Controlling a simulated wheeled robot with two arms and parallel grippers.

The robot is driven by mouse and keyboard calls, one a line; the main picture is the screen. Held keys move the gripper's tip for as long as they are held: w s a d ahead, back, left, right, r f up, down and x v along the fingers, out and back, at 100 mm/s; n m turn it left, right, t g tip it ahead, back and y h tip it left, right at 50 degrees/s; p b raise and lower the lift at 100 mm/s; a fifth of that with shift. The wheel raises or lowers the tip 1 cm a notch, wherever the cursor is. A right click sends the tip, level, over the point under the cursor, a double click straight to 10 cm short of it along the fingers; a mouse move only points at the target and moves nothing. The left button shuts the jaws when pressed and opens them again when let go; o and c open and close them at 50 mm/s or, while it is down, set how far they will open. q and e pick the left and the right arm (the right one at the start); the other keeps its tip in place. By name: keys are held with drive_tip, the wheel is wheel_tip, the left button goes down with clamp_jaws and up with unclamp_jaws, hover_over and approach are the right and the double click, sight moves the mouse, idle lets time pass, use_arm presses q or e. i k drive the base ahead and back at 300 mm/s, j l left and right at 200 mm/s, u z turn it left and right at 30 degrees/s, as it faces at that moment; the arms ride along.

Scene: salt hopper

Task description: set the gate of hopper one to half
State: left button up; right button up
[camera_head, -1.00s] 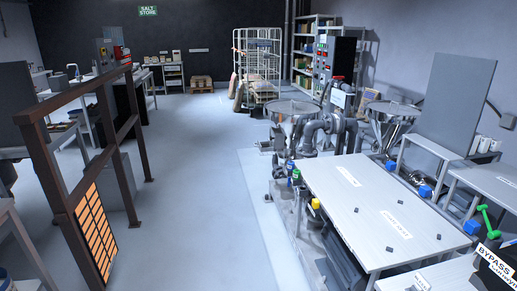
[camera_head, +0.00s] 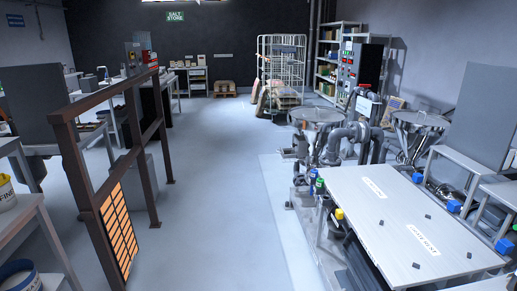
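Two metal hoppers stand at the right of the room. The nearer-left hopper (camera_head: 318,117) has a wide round steel top and grey pipework beside it. The other hopper (camera_head: 420,128) stands further right, behind the grey table. I cannot tell which is hopper one, as no number is readable. Small green, blue and yellow fittings (camera_head: 319,186) sit low in front of the left hopper. No gate position can be made out. Neither of my grippers is in view.
A light grey table (camera_head: 385,215) with small dark blocks fills the lower right. A brown rail frame (camera_head: 110,150) with an orange grid panel (camera_head: 119,232) stands left. Open floor (camera_head: 220,190) lies between them. A wire cage trolley (camera_head: 282,65) is at the back.

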sight(286, 153)
drive_tip(key=i, duration=4.45)
drive_tip(key=i+j+z, duration=0.1)
drive_tip(key=i+z, duration=0.25)
drive_tip(key=i, duration=0.25)
